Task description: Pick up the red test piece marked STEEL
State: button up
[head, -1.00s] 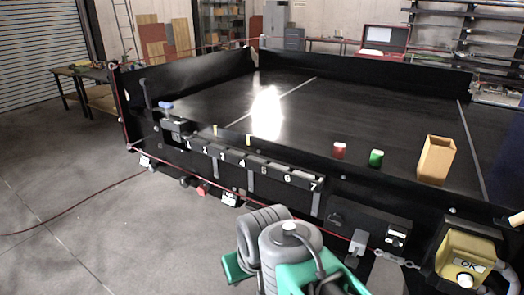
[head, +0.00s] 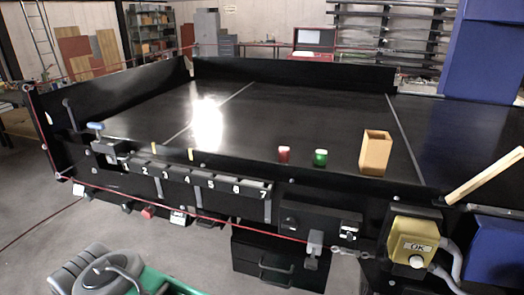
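The red test piece (head: 284,155) is a small red cylinder with a pale top. It stands on the black conveyor belt (head: 300,110) near the front edge. Its marking is too small to read. A similar green piece (head: 320,157) stands just to its right, a little apart.
An open cardboard-coloured box (head: 375,152) stands right of the green piece. A yellow OK button box (head: 412,240) and a wooden stick (head: 485,176) are at right. Black walls (head: 290,74) border the belt's back.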

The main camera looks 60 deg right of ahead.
aim_at(284, 152)
jog(key=i, duration=0.95)
jog(key=z, duration=2.1)
